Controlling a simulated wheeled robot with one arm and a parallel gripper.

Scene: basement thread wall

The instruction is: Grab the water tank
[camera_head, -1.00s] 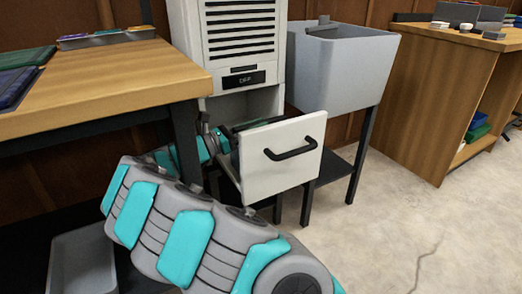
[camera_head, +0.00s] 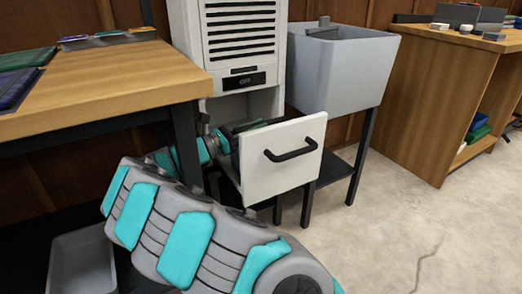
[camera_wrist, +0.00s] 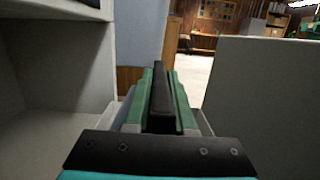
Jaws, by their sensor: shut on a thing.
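The water tank (camera_head: 255,180) is a white drawer-like box with a black handle on its front. In the head view it sticks out from the bottom of the white dehumidifier (camera_head: 240,45). My gripper (camera_head: 246,126) reaches in from the left over the tank's open top, behind its front panel. In the wrist view my gripper (camera_wrist: 161,98) has its green fingers closed on a dark upright bar, which seems to be part of the tank. The inner face of the tank's front panel (camera_wrist: 262,90) stands to the right. The tank's inside is mostly hidden.
A wooden workbench (camera_head: 110,85) stands close on the left, above my arm. A grey utility sink (camera_head: 345,70) on dark legs stands right of the dehumidifier. A wooden cabinet (camera_head: 425,100) is farther right. The concrete floor (camera_head: 385,235) in front is clear.

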